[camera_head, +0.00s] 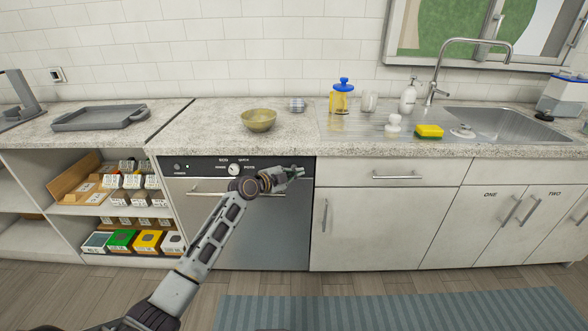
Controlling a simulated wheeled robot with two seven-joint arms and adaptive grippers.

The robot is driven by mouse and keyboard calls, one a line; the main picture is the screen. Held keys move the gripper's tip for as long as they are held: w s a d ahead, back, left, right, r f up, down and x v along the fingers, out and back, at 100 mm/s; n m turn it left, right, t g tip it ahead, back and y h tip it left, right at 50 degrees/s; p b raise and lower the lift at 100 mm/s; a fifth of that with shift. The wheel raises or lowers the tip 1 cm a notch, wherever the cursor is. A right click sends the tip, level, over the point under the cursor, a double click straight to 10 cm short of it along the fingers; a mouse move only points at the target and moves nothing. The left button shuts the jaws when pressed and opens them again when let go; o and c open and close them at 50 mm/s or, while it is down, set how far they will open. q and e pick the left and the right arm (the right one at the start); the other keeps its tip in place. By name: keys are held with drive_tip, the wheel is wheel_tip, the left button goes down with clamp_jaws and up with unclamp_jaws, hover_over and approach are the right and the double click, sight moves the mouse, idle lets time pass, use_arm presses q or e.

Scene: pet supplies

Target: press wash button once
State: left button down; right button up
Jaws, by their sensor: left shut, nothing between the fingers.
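A dishwasher (286,225) with a steel front stands under the counter. Its black control panel (206,166) runs along the top, with small white labels, a round white knob (234,169) and a small round control near the left end. My left gripper (299,171) is shut and empty, at the right part of the panel. It hides that part, and no wash button can be made out there. I cannot tell whether the fingertips touch the panel. My right gripper is not in view.
The dishwasher's bar handle (204,192) runs below the panel, partly behind my left arm. A bowl (258,120) sits on the counter above. Open shelves (60,209) with boxes are at left, and a cabinet drawer (388,172) is at right.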

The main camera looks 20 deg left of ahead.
use_arm(q)
drive_tip(key=shift+w, duration=0.1)
idle(0.7)
drive_tip(key=shift+w+a+b, duration=0.15)
drive_tip(key=shift+w+b, duration=0.1)
drive_tip(key=shift+b, duration=0.35)
drive_tip(key=shift+w+a+b, duration=0.1)
drive_tip(key=shift+w+b, duration=0.35)
drive_tip(key=shift+b, duration=0.1)
idle(1.1)
drive_tip(key=shift+s, duration=0.25)
drive_tip(key=shift+s+d+p, duration=0.2)
drive_tip(key=shift+s+p, duration=0.2)
drive_tip(key=shift+s, duration=0.2)
idle(0.5)
drive_tip(key=shift+s+d+p, duration=0.25)
drive_tip(key=shift+s+p, duration=0.15)
drive_tip(key=shift+s, duration=0.4)
drive_tip(key=shift+s+d+p, duration=0.2)
drive_tip(key=shift+s+p, duration=0.25)
drive_tip(key=shift+s, duration=0.35)
drive_tip(key=shift+s+d+p, duration=0.25)
drive_tip(key=shift+s+p, duration=0.15)
drive_tip(key=shift+s, duration=0.4)
